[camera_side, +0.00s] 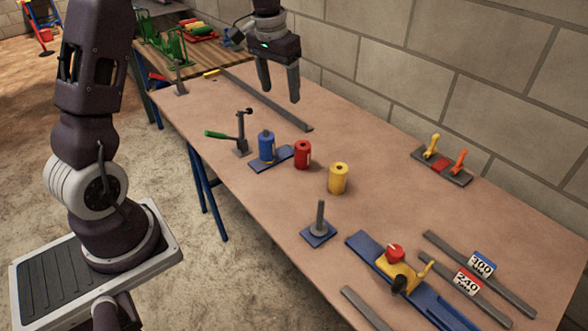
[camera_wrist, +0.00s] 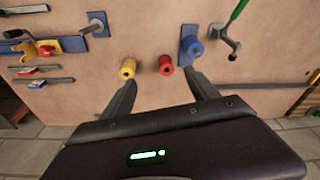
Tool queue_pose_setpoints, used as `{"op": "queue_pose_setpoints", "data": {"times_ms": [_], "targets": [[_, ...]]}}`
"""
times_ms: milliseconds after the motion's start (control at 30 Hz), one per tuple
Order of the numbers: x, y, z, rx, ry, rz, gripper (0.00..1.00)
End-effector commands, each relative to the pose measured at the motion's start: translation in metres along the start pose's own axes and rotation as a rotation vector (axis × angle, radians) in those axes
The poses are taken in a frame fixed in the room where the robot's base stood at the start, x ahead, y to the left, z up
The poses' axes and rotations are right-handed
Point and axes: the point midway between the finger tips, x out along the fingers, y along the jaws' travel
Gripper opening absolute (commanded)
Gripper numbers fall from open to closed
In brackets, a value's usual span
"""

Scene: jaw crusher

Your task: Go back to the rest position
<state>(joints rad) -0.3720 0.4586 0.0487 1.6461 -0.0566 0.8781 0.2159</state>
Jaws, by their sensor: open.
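My gripper (camera_side: 279,80) is open and empty, raised above the far part of the table (camera_side: 200,115). Its two fingers also show in the wrist view (camera_wrist: 160,98), spread apart with nothing between them. A blue cylinder (camera_side: 266,147) stands on a blue base plate (camera_side: 270,163). A red cylinder (camera_side: 302,155) stands right beside it, and a yellow cylinder (camera_side: 338,178) stands on the bare table to the right. The cylinders lie well away from the fingers.
A green-handled clamp (camera_side: 240,135) stands left of the blue cylinder. A post on a blue base (camera_side: 319,225), a blue rail with a yellow and red device (camera_side: 400,270), weight tags (camera_side: 481,265) and a lever panel (camera_side: 442,165) occupy the right. A brick wall (camera_side: 480,70) runs behind.

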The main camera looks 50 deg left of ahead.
Motion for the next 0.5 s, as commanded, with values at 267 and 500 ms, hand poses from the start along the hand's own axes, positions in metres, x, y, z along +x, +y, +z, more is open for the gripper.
{"op": "queue_pose_setpoints", "data": {"times_ms": [267,500], "targets": [[-0.136,0.094,0.173,0.144,0.214,0.043,0.69],[-0.134,0.104,0.278,0.212,0.319,0.078,0.69]]}}
